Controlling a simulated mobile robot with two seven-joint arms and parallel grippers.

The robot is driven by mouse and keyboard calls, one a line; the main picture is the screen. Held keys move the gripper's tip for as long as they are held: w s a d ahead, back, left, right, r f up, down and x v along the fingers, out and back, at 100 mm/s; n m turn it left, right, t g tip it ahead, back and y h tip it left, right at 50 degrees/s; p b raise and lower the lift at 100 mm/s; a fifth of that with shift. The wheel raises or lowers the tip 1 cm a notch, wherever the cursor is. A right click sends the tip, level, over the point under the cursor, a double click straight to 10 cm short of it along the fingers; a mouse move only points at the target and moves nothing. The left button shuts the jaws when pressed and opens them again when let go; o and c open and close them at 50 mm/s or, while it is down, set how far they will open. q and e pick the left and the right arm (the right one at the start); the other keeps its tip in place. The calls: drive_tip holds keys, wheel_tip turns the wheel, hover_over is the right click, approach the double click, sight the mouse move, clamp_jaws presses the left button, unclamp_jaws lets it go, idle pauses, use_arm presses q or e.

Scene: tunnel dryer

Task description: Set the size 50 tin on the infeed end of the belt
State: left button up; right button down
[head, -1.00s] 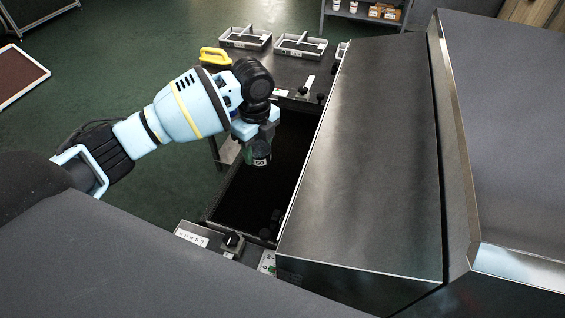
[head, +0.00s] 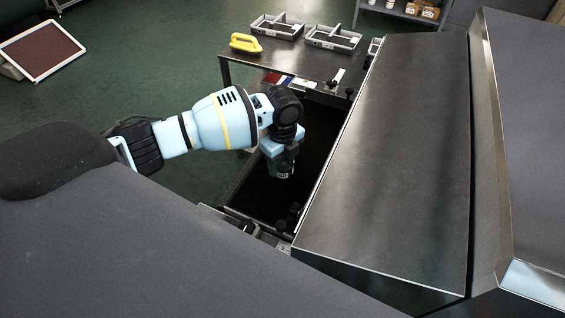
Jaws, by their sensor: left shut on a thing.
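The tin (head: 284,170) is small and dark with a pale label. The label is too small to read in the present view. My left gripper (head: 283,159) is shut on it, pointing down over the dark belt (head: 262,193) at the open end of the dryer. The tin's underside is against the black belt, and I cannot tell whether it touches. My right gripper does not show.
The metal dryer hood (head: 390,150) rises close to the right of the belt. Small black knobs (head: 294,213) stand at the belt's near end.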

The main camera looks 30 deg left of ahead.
use_arm(q)
drive_tip(key=shift+f, duration=0.4)
drive_tip(key=shift+f, duration=0.2)
drive_tip(key=o, duration=1)
drive_tip(key=shift+c, duration=0.2)
drive_tip(key=shift+r, duration=0.15)
wheel_tip(320, 180, up, 12)
drive_tip(key=p, duration=0.1)
